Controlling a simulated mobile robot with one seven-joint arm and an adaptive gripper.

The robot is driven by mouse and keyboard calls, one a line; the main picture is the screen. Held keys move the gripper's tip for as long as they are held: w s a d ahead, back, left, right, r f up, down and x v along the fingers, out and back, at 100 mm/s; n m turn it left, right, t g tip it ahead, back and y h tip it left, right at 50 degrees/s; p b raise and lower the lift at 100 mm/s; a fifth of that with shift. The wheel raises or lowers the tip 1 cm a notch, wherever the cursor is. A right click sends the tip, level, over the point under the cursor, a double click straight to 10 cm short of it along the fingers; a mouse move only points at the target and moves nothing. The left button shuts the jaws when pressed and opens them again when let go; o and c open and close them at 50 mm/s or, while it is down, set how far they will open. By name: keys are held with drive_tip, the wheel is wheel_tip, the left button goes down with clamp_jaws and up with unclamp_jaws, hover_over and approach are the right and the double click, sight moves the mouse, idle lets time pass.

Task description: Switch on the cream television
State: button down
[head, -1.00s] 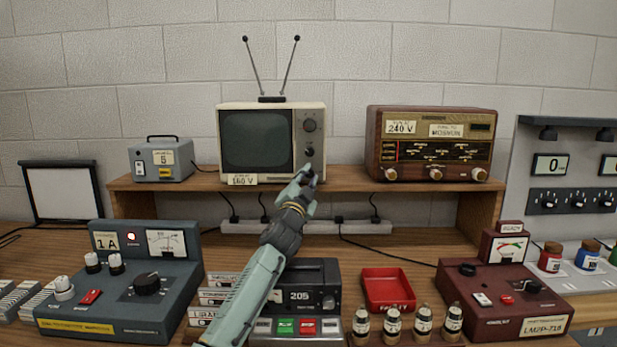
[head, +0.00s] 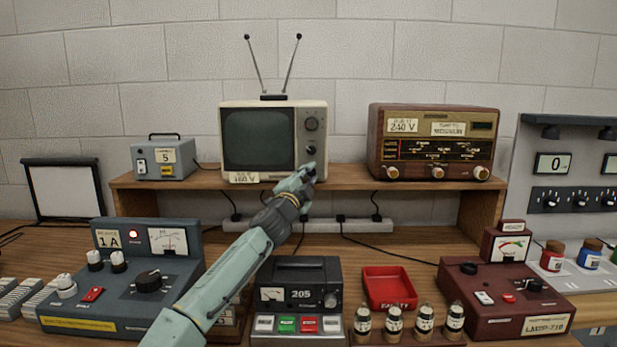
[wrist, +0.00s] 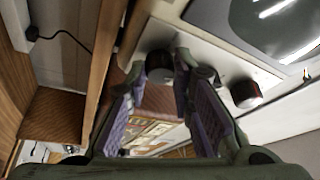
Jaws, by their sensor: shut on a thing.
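The cream television (head: 226,110) stands on the wooden shelf, its screen (head: 259,139) dark grey. Its right-hand panel carries an upper dial (head: 312,124) and a dark knob (head: 311,150) below it. My gripper (head: 308,170) is at the bottom of this panel and hides what lies behind it in the head view. In the wrist view a dark, round lower knob (wrist: 160,67) sits between my fingertips, and my gripper (wrist: 163,75) is shut on it. Another dark knob (wrist: 245,92) is outside the fingers, to the right. A yellowish label (head: 244,177) is on the television's lower left.
A brown radio (head: 431,112) stands right of the television and a grey box (head: 162,160) left. A power strip (head: 350,226) with plugs lies under the shelf.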

drive_tip(key=c, duration=1.4)
unclamp_jaws()
drive_tip(key=v, duration=1.2)
